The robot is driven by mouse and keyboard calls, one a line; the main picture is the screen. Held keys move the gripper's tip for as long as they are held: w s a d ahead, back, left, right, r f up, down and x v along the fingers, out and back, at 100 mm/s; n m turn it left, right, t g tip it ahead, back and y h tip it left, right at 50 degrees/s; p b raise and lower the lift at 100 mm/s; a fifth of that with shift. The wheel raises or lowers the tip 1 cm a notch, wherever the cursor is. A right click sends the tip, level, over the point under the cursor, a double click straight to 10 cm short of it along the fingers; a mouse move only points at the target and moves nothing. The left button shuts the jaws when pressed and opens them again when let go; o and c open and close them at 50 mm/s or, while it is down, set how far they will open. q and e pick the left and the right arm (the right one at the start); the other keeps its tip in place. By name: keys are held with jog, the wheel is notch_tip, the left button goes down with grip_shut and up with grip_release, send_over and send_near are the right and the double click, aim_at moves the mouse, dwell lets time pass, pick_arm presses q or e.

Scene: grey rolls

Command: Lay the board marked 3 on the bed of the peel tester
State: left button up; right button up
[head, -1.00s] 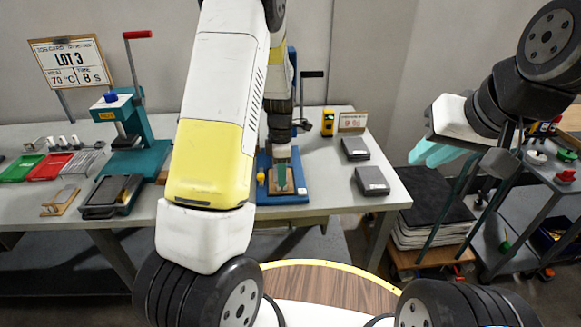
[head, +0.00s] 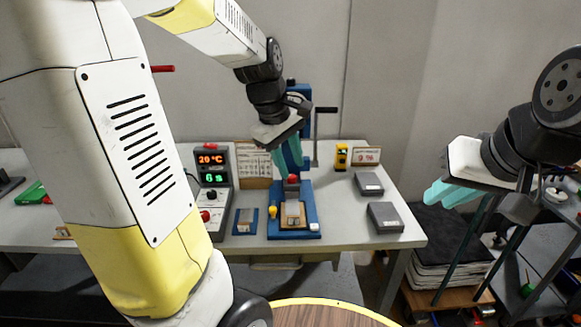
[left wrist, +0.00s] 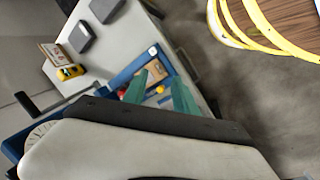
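The blue peel tester (head: 313,231) stands on the bench near the middle of the head view. A tan board with a grey strip (head: 292,213) lies on its bed; the mark on it is not readable. My left gripper (head: 290,158) is above and behind the board, apart from it. In the left wrist view the two teal fingers (left wrist: 158,95) stand apart with nothing between them, and the board (left wrist: 160,72) shows beyond them. My right gripper (head: 447,192) hangs at the right, away from the bench; the gap between its fingers is unclear.
A display unit (head: 212,170) reading 20 °C stands left of the tester, with a small blue plate (head: 245,221) between them. Two grey boxes (head: 385,217) (head: 368,183) and a yellow device (head: 341,156) are at the right. My left arm hides the bench's left part.

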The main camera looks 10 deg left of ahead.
pick_arm(q)
jog(key=s+r+m+t, duration=0.1)
jog(key=s+r+m, duration=0.1)
jog(key=s+m, duration=0.4)
jog(key=s+r+m+t, duration=0.2)
jog(key=s+m, duration=0.3)
jog(key=s, duration=0.3)
jog(key=shift+d+r+m+t, duration=0.3)
jog(key=shift+d+r+m, duration=0.15)
jog(key=shift+r, duration=0.4)
jog(key=shift+s+a, duration=0.1)
